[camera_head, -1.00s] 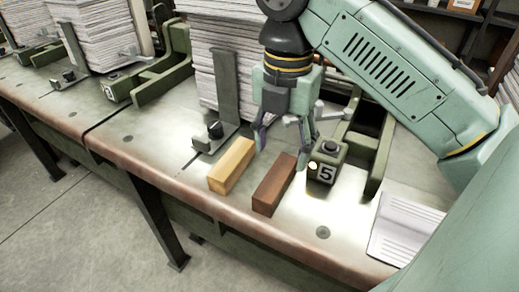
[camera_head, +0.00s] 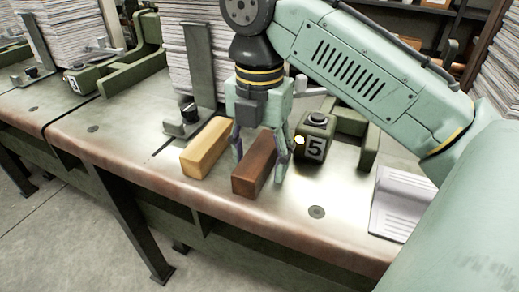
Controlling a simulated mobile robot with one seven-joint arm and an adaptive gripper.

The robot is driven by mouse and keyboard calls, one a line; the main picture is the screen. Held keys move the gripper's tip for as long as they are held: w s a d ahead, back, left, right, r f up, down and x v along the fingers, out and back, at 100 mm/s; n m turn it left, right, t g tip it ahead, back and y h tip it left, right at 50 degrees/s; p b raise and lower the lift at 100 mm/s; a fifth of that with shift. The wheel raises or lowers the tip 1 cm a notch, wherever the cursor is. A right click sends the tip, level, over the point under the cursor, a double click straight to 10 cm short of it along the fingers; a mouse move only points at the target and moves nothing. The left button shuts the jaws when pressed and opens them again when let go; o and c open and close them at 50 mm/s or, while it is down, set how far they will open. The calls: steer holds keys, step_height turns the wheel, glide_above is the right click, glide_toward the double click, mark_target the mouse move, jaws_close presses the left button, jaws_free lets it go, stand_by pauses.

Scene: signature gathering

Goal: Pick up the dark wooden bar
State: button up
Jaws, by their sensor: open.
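The dark wooden bar (camera_head: 252,172) lies on the metal table near its front edge, pointing away from me. My gripper (camera_head: 258,172) is open and points down over the bar. One finger is at the bar's left side, in the gap beside the light bar, and the other is at its right side. I cannot tell whether either finger touches the bar. The light wooden bar (camera_head: 205,150) lies just left of the dark one.
A green block marked 5 (camera_head: 314,138) with a lit lamp stands close right of my gripper. Paper stacks (camera_head: 188,60) and a metal upright (camera_head: 200,65) stand behind. White printed sheets (camera_head: 400,205) lie at the right. The table's front edge (camera_head: 205,205) is near the bars.

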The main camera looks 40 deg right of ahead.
steer(key=c, duration=1.2)
